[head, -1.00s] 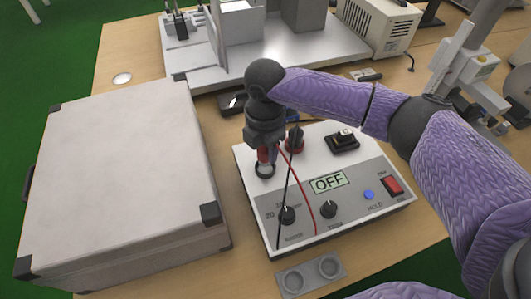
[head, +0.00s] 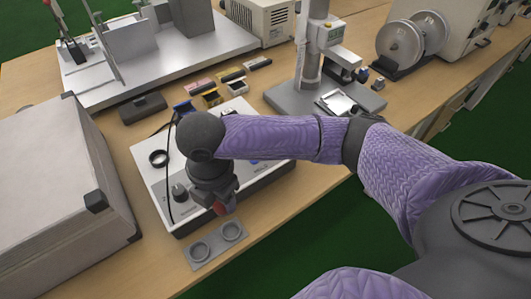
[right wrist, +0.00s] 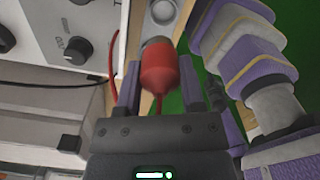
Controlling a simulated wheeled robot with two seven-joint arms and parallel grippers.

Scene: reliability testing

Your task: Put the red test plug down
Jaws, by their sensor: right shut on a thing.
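The red test plug (head: 221,208) is held in my right gripper (head: 216,196), just above the front edge of the tester. In the right wrist view, the red plug (right wrist: 160,70) sits between the two fingers (right wrist: 160,88), with a grey tip pointing away and a red lead trailing back. A grey holder (head: 207,252) with two round recesses lies on the table close below the plug. The plug looks apart from the holder, near its right recess. The white-topped tester (head: 148,178) has an empty black ring socket (head: 158,158). My left gripper is out of view.
A large pale case (head: 55,185) stands left of the tester. Behind are a metal fixture (head: 165,48), small coloured blocks (head: 211,97) and a grey stand (head: 290,98). The table's front edge lies close to the holder.

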